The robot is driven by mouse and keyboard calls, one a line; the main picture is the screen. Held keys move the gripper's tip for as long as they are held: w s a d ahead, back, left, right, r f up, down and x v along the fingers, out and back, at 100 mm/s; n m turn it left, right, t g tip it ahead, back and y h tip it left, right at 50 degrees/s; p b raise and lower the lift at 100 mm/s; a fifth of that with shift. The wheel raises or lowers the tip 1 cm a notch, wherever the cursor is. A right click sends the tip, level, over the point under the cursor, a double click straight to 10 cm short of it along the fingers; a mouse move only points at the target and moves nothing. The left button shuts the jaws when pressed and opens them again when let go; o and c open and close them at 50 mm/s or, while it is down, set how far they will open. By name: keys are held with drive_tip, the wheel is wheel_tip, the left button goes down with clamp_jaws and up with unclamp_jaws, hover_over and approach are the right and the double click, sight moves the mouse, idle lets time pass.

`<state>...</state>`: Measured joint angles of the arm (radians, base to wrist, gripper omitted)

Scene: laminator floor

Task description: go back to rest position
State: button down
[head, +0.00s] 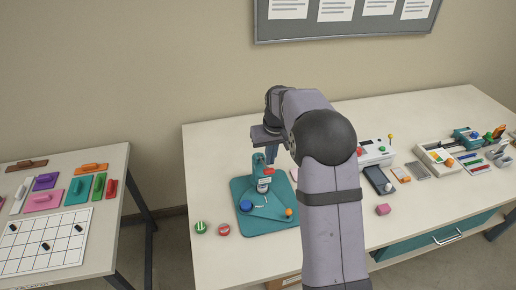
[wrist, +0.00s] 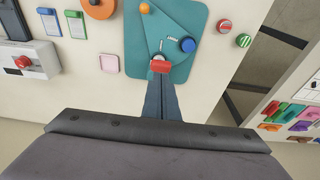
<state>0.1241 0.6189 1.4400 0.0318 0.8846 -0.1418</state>
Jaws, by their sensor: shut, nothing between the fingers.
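My gripper (head: 271,155) hangs above the back part of the teal base plate (head: 244,219) on the long table, close to a small teal press-like fixture (head: 260,172) with a red top. My arm reaches up and forward from the front of the table. In the wrist view, my gripper (wrist: 160,75) has its fingers together and empty, with the tips overlapping the view of the fixture's red part (wrist: 162,65). I cannot tell whether the tips touch it.
The plate carries a blue knob (head: 246,205) and an orange knob (head: 289,211). Green (head: 201,227) and red (head: 223,229) round pieces lie to its left. Devices and trays (head: 440,160) fill the right. Air above is clear.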

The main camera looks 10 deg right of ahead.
drive_tip(key=s+a+f+b, duration=0.1)
drive_tip(key=s+a+f, duration=0.1)
drive_tip(key=s, duration=0.8)
drive_tip(key=s+a+f+g+b, duration=0.1)
drive_tip(key=s+a+f+b, duration=0.1)
drive_tip(key=s, duration=0.8)
drive_tip(key=s+a+f+g+b, duration=0.1)
drive_tip(key=s+a+f+b, duration=0.1)
drive_tip(key=s, duration=0.9)
drive_tip(key=shift+f, duration=0.7)
